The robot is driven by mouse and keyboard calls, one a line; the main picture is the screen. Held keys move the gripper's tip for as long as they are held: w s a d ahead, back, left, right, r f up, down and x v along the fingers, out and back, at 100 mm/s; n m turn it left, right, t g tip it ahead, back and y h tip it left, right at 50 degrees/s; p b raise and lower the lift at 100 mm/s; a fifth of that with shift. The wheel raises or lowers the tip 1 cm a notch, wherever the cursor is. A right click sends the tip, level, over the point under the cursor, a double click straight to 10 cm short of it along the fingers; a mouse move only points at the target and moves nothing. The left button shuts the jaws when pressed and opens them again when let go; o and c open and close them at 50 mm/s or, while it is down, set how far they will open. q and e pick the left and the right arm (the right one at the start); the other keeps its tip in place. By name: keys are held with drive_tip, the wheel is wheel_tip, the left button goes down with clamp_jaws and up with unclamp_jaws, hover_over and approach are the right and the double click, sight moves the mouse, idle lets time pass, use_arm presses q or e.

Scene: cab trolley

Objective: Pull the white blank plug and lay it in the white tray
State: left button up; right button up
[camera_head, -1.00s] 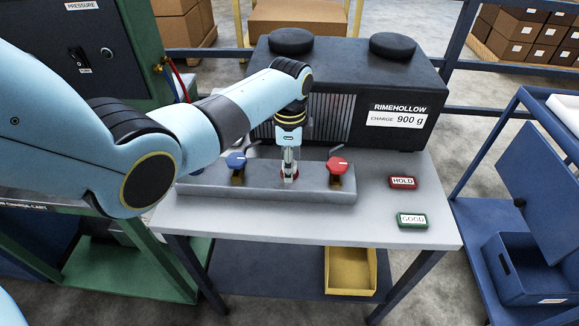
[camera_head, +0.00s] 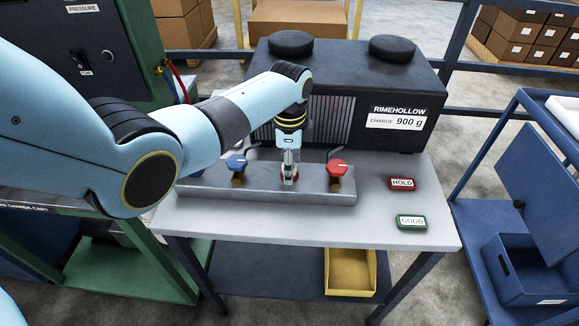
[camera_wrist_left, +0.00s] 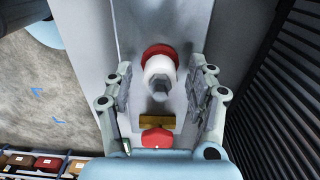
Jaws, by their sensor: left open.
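The white blank plug (camera_wrist_left: 158,73) stands in a red collar (camera_wrist_left: 158,50) on the grey manifold bar (camera_head: 225,190), with a grey tip toward the wrist camera. My left gripper (camera_wrist_left: 161,90) is open, with one finger on each side of the plug and gaps showing between. In the head view my left gripper (camera_head: 289,168) points down at the middle of the bar and mostly hides the plug. The white tray (camera_head: 566,112) is partly visible at the right edge, on top of the blue cart. My right gripper is not in view.
A blue-knobbed valve (camera_head: 236,162) and a red-knobbed valve (camera_head: 337,168) flank the gripper closely. A black RIMEHOLLOW unit (camera_head: 400,90) stands behind. HOLD (camera_head: 402,184) and GOOD (camera_head: 412,221) blocks lie on the table's right. A yellow bin (camera_head: 350,272) sits below.

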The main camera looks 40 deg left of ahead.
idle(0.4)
use_arm(q)
clamp_jaws()
idle(0.4)
drive_tip(key=shift+p, duration=0.3)
drive_tip(key=shift+r+p, duration=1.3)
drive_tip(key=shift+r, duration=0.05)
drive_tip(key=shift+r+p, duration=1.4)
drive_tip(key=shift+p, duration=0.1)
drive_tip(key=shift+r+p, duration=0.3)
